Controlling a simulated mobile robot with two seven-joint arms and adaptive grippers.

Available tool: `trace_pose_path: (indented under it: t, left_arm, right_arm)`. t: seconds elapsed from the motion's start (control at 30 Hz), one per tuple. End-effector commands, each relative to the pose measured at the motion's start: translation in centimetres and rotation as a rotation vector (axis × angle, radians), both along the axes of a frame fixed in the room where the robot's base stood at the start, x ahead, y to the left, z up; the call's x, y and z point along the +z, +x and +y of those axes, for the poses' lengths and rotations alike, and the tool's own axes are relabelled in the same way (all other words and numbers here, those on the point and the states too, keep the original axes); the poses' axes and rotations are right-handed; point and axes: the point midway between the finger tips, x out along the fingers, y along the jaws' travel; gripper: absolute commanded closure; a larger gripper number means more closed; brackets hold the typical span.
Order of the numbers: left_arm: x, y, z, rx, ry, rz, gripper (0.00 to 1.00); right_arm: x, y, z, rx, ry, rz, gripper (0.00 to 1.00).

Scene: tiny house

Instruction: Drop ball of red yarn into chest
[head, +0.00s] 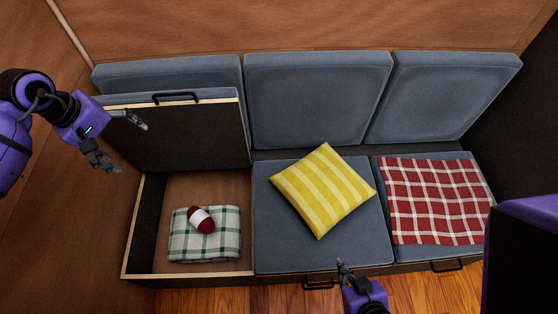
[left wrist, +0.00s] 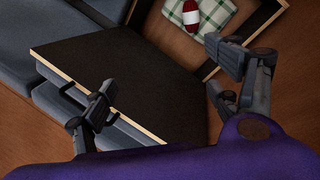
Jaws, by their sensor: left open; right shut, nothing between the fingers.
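The ball of red yarn (head: 201,220), with a white band, lies on a folded green and white checked cloth (head: 190,250) inside the open chest (head: 160,263) under the left seat. The yarn also shows at the top of the left wrist view (left wrist: 191,17). The chest lid (head: 190,137) stands raised against the backrest, its handle at the top. My left gripper (head: 122,143) is open and empty, left of the raised lid and above the chest's left side. My right gripper (head: 341,270) is shut and empty in front of the middle seat.
A yellow striped pillow (head: 322,190) lies on the middle seat. A red and white checked cloth (head: 433,203) covers the right seat. Backrest cushions (head: 318,98) line the wall. A wooden wall (head: 70,220) borders the left, and wood floor (head: 225,299) lies in front.

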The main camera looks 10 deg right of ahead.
Motion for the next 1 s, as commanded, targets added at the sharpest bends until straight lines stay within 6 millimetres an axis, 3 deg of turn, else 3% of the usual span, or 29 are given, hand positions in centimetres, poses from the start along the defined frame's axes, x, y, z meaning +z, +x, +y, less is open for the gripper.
trace_pose_path:
  t: [0.3, 0.5, 1.0]
  left_arm:
    - [6.6, -1.2, 1.8, 0.001, 0.003, -0.004, 0.18]
    - [9.1, -1.8, 2.4, 0.001, 0.001, -0.002, 0.18]
    - [9.9, -1.9, 2.5, 0.000, 0.000, -0.001, 0.18]
  right_arm:
    - [0.1, 0.2, 0.0, -0.001, 0.001, -0.003, 1.00]
    - [0.1, 0.2, 0.0, -0.001, 0.001, -0.005, 1.00]
    - [0.1, 0.2, 0.0, -0.001, 0.001, -0.005, 1.00]
